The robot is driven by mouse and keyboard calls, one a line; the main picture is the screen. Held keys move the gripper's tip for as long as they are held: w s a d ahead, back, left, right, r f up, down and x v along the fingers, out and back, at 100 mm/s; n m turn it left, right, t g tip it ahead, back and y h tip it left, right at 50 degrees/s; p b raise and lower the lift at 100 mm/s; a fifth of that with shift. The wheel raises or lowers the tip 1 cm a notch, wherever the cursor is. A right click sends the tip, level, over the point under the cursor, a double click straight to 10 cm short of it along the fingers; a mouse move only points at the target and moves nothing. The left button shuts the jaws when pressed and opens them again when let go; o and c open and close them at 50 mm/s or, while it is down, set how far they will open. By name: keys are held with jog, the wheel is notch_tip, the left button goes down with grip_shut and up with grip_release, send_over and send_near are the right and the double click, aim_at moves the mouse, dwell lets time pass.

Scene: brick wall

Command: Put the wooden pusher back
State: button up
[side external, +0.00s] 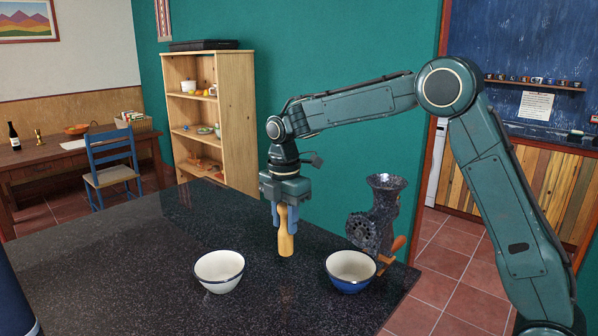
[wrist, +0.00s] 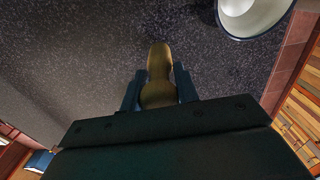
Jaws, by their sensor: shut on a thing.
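The wooden pusher (side external: 286,238) is a pale, rounded wooden piece held upright between the blue fingers of my gripper (side external: 285,214). Its lower end hangs close to the dark speckled counter; I cannot tell whether it touches. In the wrist view the pusher (wrist: 158,68) sits between the two fingers of my gripper (wrist: 158,88). A dark speckled meat grinder (side external: 371,232) with an open hopper on top and a wooden crank handle stands to the right of my gripper, at the counter's right side.
A white bowl with a dark rim (side external: 219,270) stands on the counter (side external: 120,270) at front left of my gripper. A blue bowl with a white inside (side external: 350,271) stands in front of the grinder. The left counter is largely clear. A wooden shelf (side external: 236,120) stands behind.

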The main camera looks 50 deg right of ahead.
aim_at(285, 231)
jog(key=shift+f, duration=2.05)
jog(key=shift+f, duration=0.1)
jog(key=o, duration=1.1)
notch_tip(285, 231, up, 12)
jog(key=shift+f, duration=0.25)
jog(key=shift+r, duration=0.35)
